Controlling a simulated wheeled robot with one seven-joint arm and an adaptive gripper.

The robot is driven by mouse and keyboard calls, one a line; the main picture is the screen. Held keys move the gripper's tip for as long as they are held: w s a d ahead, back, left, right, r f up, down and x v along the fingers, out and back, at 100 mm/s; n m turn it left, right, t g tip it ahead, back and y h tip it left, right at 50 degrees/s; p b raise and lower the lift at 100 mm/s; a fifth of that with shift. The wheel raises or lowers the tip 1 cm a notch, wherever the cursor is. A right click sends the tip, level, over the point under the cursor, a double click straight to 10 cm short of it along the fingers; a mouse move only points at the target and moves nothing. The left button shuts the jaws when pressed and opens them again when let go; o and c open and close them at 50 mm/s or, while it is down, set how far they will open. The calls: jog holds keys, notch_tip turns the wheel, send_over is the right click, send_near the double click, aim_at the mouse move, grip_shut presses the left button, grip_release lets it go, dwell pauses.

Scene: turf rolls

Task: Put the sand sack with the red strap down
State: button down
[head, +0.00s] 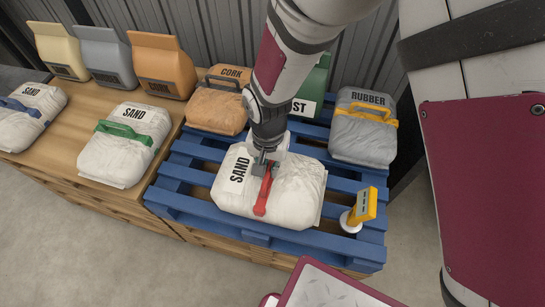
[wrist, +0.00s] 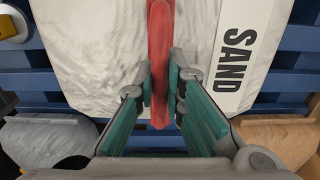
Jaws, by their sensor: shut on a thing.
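The white sand sack (head: 296,194) with the red strap (head: 262,196) is over the front middle of the blue pallet (head: 185,185), label to the left. My gripper (head: 264,167) is above it, with its fingers shut on the red strap. In the wrist view the strap (wrist: 160,35) runs between the teal finger pads of my gripper (wrist: 161,85), and the sack (wrist: 95,50) lies beyond. The sack looks level. I cannot tell whether its underside touches the slats.
A yellow device (head: 364,207) on a round white base stands right of the sack. Behind are a cork sack (head: 219,100), a green sack (head: 314,92) and a rubber sack (head: 362,128). Sand sacks with green (head: 125,145) and blue straps (head: 33,115) sit on the wooden surface at left.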

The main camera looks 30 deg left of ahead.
jog(key=shift+a+r, duration=0.1)
jog(key=shift+r, duration=0.05)
jog(key=c, duration=2.1)
grip_release()
jog(key=o, duration=0.4)
notch_tip(320, 180, up, 12)
jog(key=p, duration=0.2)
jog(key=shift+p, duration=0.3)
